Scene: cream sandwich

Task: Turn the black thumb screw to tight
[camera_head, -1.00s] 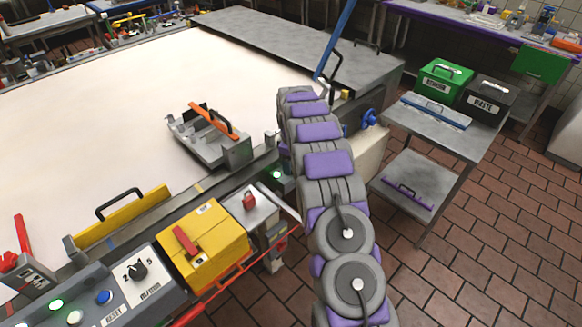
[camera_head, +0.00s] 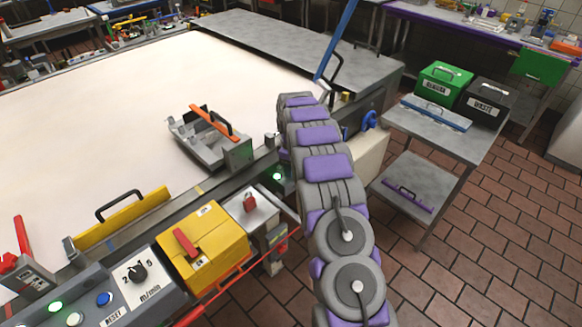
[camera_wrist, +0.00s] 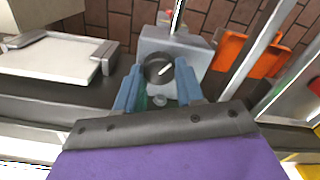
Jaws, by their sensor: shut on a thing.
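The black thumb screw (camera_wrist: 157,69) shows in the wrist view as a round black knob with a white line on its face. The line points up and to the right. It sits in front of a grey block (camera_wrist: 190,50). My gripper (camera_wrist: 160,78) has its two blue fingers on either side of the knob, shut on it. In the head view my arm hides both the gripper and the screw.
A grey holder with an orange bar (camera_head: 212,134) stands on the white belt (camera_head: 90,120), left of my arm. A steel cart (camera_head: 470,145) stands at right.

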